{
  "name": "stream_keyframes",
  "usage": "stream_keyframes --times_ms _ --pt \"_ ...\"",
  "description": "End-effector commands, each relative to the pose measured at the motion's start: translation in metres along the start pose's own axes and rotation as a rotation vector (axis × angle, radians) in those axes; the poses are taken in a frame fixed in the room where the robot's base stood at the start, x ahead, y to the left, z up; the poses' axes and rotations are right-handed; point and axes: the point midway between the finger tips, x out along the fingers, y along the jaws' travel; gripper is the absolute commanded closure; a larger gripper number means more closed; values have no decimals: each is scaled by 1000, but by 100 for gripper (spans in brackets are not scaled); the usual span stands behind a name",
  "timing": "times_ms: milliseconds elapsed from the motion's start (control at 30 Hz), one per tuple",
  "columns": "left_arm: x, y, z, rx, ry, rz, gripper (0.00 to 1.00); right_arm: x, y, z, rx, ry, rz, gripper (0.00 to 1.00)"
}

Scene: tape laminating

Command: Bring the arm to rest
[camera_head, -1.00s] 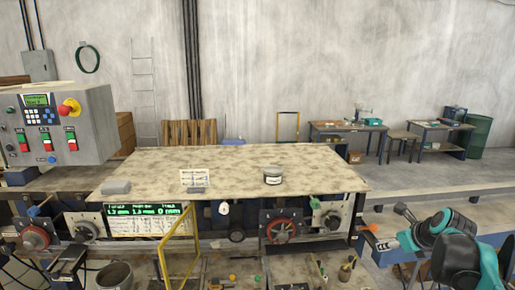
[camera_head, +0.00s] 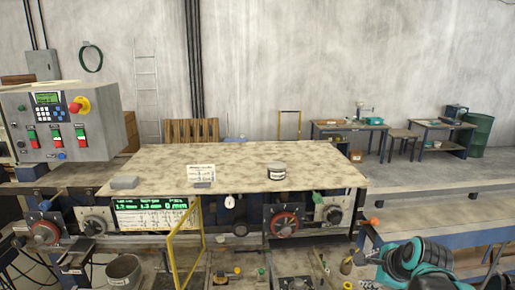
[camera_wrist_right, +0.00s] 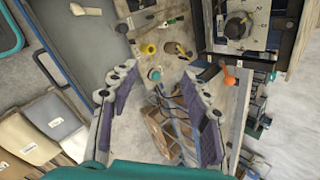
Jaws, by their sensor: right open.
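My right arm (camera_head: 415,262) shows at the lower right of the head view, in front of the machine's right end. My right gripper (camera_wrist_right: 160,73) is seen from above in the right wrist view. Its two fingers stand wide apart with nothing between them, over the floor and a shelf with small tools. In the head view its fingertips are hard to make out. My left gripper is in neither view.
The speckled worktable (camera_head: 235,155) carries a round tin (camera_head: 277,174), a small card (camera_head: 201,173) and a grey block (camera_head: 125,182). A control box (camera_head: 60,125) stands at left. An orange knob (camera_head: 375,221) is close to my right arm. A bucket (camera_head: 124,270) stands low at left.

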Motion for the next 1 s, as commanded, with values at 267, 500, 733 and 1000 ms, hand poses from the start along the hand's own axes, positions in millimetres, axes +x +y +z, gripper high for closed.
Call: stream_keyframes --times_ms 267,500,733,1000 --pt "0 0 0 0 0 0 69 -17 119 31 -957 -5 43 52" --pt "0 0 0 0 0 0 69 -19 197 30 -1655 -18 62 52" --pt "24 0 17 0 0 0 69 6 247 17 -1991 -24 69 52" --pt "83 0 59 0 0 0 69 63 288 -2 -1986 -24 69 52"
